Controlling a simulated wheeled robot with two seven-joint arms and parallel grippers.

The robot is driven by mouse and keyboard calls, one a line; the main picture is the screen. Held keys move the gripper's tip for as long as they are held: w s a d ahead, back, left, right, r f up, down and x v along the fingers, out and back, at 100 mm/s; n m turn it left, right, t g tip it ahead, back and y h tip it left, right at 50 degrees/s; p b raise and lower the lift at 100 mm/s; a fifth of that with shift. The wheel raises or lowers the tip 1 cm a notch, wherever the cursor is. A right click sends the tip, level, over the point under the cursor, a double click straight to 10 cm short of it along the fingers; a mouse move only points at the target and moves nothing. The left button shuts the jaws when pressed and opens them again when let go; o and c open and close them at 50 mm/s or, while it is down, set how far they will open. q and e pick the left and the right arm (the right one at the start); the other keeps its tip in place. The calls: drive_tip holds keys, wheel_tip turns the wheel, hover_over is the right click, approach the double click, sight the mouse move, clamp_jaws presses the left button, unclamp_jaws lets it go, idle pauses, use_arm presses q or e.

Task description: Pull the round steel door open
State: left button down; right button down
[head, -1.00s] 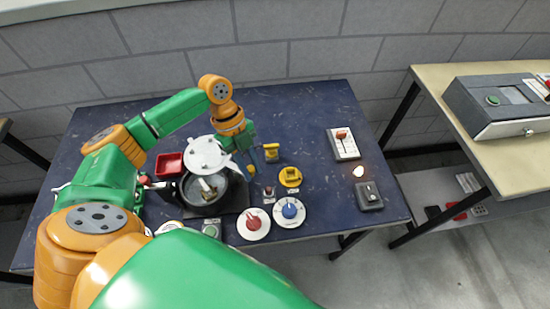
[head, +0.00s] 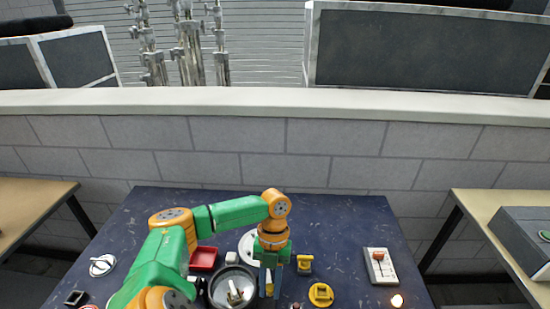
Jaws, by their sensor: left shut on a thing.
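The round steel door (head: 247,244) is a pale disc at the back right edge of a dark round chamber (head: 211,291). It stands swung away from the mouth, so the chamber's inside shows, with a pale object (head: 235,291) in it. My left gripper (head: 271,288) points down in front of the door's right side and hides part of it. Its fingers are closed at the door's edge; the exact grip point is hidden. My right gripper is out of view.
A red tray (head: 204,258) lies left of the door. A yellow block (head: 304,264), a yellow round knob (head: 320,294) and a switch box (head: 380,266) stand on the right of the blue table (head: 345,215). A lit lamp (head: 397,301) is at the lower right.

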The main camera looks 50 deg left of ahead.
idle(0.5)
use_arm(q)
drive_tip(key=c, duration=0.7)
unclamp_jaws()
drive_tip(key=shift+s, duration=0.1)
drive_tip(key=shift+a, duration=0.1)
drive_tip(key=b+v, duration=0.1)
drive_tip(key=v, duration=0.6)
drive_tip(key=shift+b, duration=0.35)
